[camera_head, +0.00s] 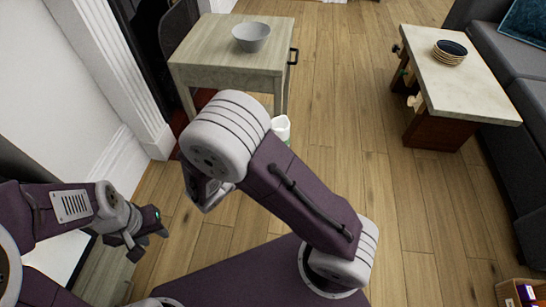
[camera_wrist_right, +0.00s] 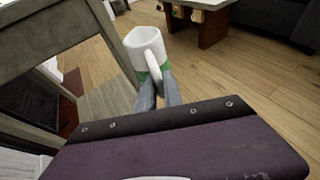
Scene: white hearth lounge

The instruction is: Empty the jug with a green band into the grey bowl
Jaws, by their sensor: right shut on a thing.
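The white jug with a green band (camera_wrist_right: 146,46) is in my right gripper (camera_wrist_right: 158,92), whose two grey fingers close on its handle side. The jug looks roughly upright; its contents cannot be seen. In the head view only a small white part of the jug (camera_head: 281,127) shows beside my right arm, which hides the right gripper. The grey bowl (camera_head: 251,38) stands on a pale wooden side table (camera_head: 222,59), apart from the jug and farther back. My left gripper (camera_head: 147,244) is open and empty at the lower left.
A fireplace surround is at the left. The wooden floor between the tables is clear. A box (camera_head: 520,293) sits at the lower right.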

